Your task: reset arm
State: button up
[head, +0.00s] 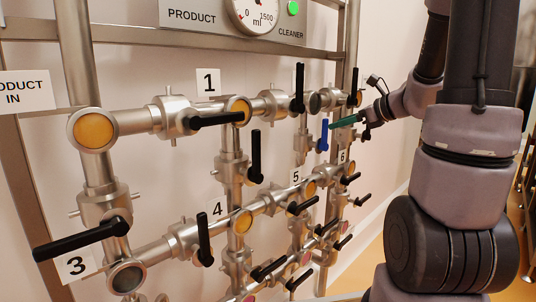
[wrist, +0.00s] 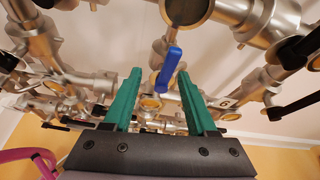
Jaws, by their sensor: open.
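My gripper (head: 347,121) is at the end of my arm in the right half of the head view, next to a valve with a blue lever (head: 323,136). In the wrist view my gripper (wrist: 160,98) has its two green fingers wide apart with nothing held between them. The blue lever (wrist: 168,68) shows between and beyond the fingertips, hanging at a slant. I cannot tell from these views whether a finger touches it.
Steel pipes with several black-handled valves fill the wall rack, including one by label 1 (head: 208,81) and a large black handle (head: 82,238) by label 3 (head: 76,265). A gauge (head: 256,13) and green light (head: 293,8) sit above. Open floor (head: 375,262) shows at lower right.

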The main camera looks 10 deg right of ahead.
jog(key=s+a+r+n+g, duration=0.3)
jog(key=s+a+n+g, duration=0.2)
jog(key=s+a+n, duration=0.6)
jog(key=s+d+r+n+t+h, duration=0.1)
jog(key=s+d+r+n+h, duration=0.1)
jog(key=s+n+h, duration=0.3)
jog(key=s+n, duration=0.4)
jog(key=n, duration=0.3)
jog(key=shift+s+d+r+h, duration=0.15)
jog(key=shift+d+h, duration=0.05)
jog(key=shift+h, duration=0.1)
